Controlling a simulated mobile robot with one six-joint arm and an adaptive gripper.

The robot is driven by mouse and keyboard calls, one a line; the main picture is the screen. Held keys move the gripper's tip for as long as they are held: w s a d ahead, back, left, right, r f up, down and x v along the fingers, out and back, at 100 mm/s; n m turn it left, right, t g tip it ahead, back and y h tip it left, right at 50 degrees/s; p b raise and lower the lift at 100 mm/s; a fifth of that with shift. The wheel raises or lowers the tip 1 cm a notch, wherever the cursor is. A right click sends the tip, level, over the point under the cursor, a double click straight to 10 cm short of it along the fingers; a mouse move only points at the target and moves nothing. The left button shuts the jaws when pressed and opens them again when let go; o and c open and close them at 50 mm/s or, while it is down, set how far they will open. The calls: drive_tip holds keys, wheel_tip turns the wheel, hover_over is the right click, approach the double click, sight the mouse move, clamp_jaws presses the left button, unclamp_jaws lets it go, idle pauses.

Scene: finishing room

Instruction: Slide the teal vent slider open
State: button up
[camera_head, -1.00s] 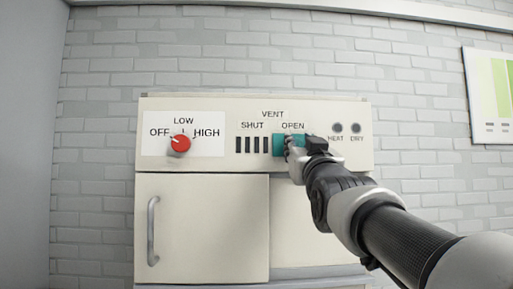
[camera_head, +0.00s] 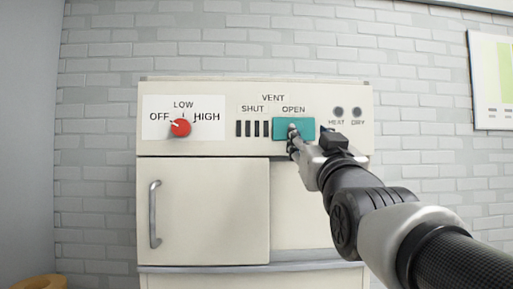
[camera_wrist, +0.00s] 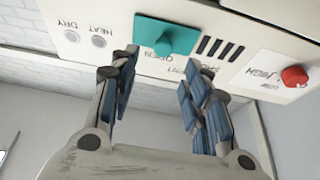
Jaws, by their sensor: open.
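The teal vent slider (camera_head: 294,127) is a flat plate with a small knob, on the cream panel under the word OPEN. Dark vent slots show uncovered to its left, under SHUT. In the wrist view the slider (camera_wrist: 165,36) appears upside down near the top, with its knob sticking out. The fingertips appear clear of the knob.
A red knob (camera_head: 180,128) is on the panel's left, by OFF, LOW and HIGH. Two grey buttons, HEAT (camera_head: 338,112) and DRY (camera_head: 357,112), are right of the slider. A cabinet door (camera_head: 212,212) with a handle is below. A round wooden thing (camera_head: 40,282) is at lower left.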

drive_tip(key=v, duration=0.4)
drive_tip(key=shift+s+f, duration=0.1)
drive_tip(key=shift+s, duration=0.05)
drive_tip(key=s+f+g+b, duration=0.3)
drive_tip(key=s+f+g, duration=0.15)
drive_tip(key=f, duration=1.25)
drive_tip(key=s+f+g+b, duration=0.3)
drive_tip(key=f+g, duration=0.2)
drive_tip(key=f, duration=1.2)
drive_tip(key=s+f+g+b, duration=0.2)
drive_tip(key=s+f+g, duration=0.2)
drive_tip(key=s+f, duration=0.4)
drive_tip(key=s+f+g+b, duration=0.2)
drive_tip(key=s+f+g, duration=0.2)
drive_tip(key=s+f, duration=0.5)
wheel_tip(320, 180, down, 6)
drive_tip(key=shift+s, duration=0.15)
drive_tip(key=shift+g, duration=0.25)
